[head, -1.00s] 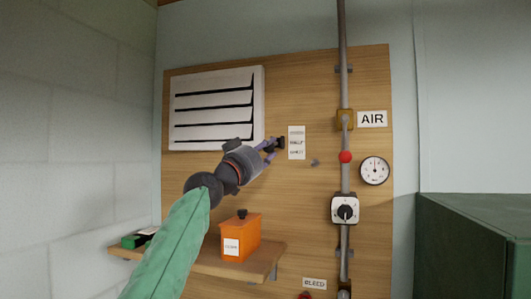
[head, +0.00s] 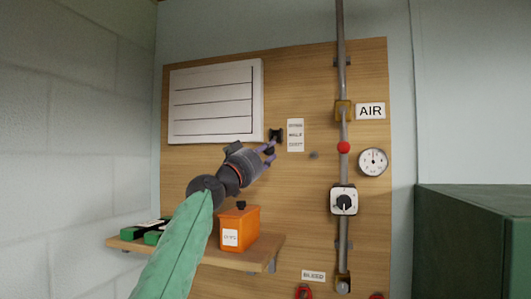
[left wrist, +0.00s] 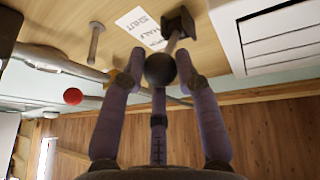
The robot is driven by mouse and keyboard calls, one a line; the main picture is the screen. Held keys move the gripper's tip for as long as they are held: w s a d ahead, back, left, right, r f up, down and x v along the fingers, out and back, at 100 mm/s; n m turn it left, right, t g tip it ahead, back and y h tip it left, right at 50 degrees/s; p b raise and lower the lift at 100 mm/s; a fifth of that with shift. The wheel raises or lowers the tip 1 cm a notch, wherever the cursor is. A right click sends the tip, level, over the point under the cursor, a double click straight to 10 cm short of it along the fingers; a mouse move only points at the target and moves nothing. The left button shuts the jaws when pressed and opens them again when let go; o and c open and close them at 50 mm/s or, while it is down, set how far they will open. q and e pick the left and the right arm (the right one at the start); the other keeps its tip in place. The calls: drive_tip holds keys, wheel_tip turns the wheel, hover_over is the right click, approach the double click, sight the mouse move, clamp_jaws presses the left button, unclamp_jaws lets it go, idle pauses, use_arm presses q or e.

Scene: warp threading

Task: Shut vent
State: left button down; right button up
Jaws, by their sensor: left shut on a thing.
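The white vent (head: 215,102) is on the wooden board, its slats lying flat with only thin dark lines between them. It also shows in the left wrist view (left wrist: 275,38). Right of its lower corner is a dark lever (head: 276,135), its arm pointing down to a round dark knob (left wrist: 160,69). My left gripper (head: 268,150) has its purple fingers closed around this knob. A white label plate (head: 295,135) is right of the lever; HALF and SHUT are readable in the wrist view. My right gripper is not in view.
A grey peg (head: 314,155) sticks out right of the plate. Further right is a vertical pipe (head: 342,85) with a red ball (head: 343,147), a dial switch (head: 344,201) and a gauge (head: 373,162). Below, a shelf (head: 205,256) holds an orange box (head: 240,228).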

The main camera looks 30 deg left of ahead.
use_arm(q)
drive_tip(key=shift+w+d+f, duration=0.2)
drive_tip(key=shift+w+f, duration=0.35)
drive_tip(key=shift+f, duration=0.1)
drive_tip(key=c, duration=0.9)
unclamp_jaws()
drive_tip(key=shift+a, duration=0.1)
drive_tip(key=shift+w, duration=0.15)
drive_tip(key=shift+s+r, duration=0.35)
drive_tip(key=shift+s, duration=0.05)
drive_tip(key=shift+v, duration=1.15)
drive_tip(key=v, duration=0.9)
drive_tip(key=shift+f, duration=0.25)
